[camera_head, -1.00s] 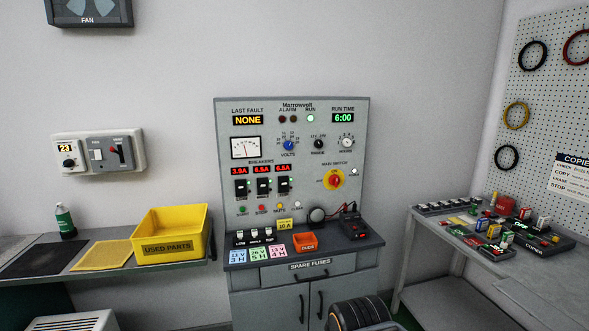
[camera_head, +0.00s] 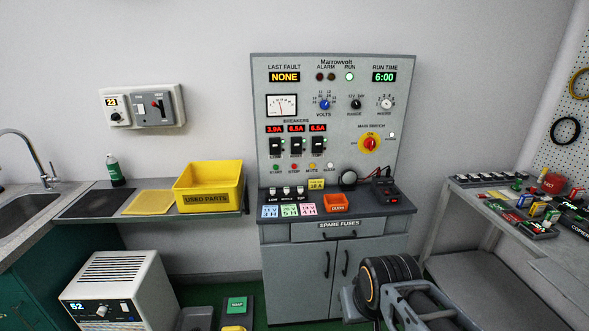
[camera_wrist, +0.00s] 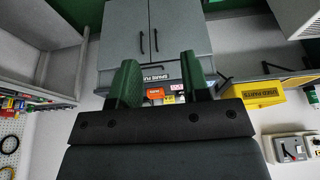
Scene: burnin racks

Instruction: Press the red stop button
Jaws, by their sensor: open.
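The red stop button (camera_head: 294,167) is a small round button in the row low on the grey upright panel (camera_head: 262,130). It sits between a green button (camera_head: 276,167) marked START and a yellow one (camera_head: 312,167). My gripper (camera_wrist: 160,82) shows in the wrist view with two green fingers spread apart and nothing between them. The cabinet and its drawer appear upside down beyond the fingers. The gripper is clear of the panel, and the stop button cannot be made out in the wrist view.
A counter ledge below the buttons holds an orange bin (camera_head: 335,203) and coloured cards. A larger red-and-yellow main switch (camera_head: 369,144) is on the panel's right. The yellow used-parts bin (camera_head: 209,198) stands left, a cluttered bench (camera_head: 480,215) right. A white unit (camera_head: 115,290) stands on the floor.

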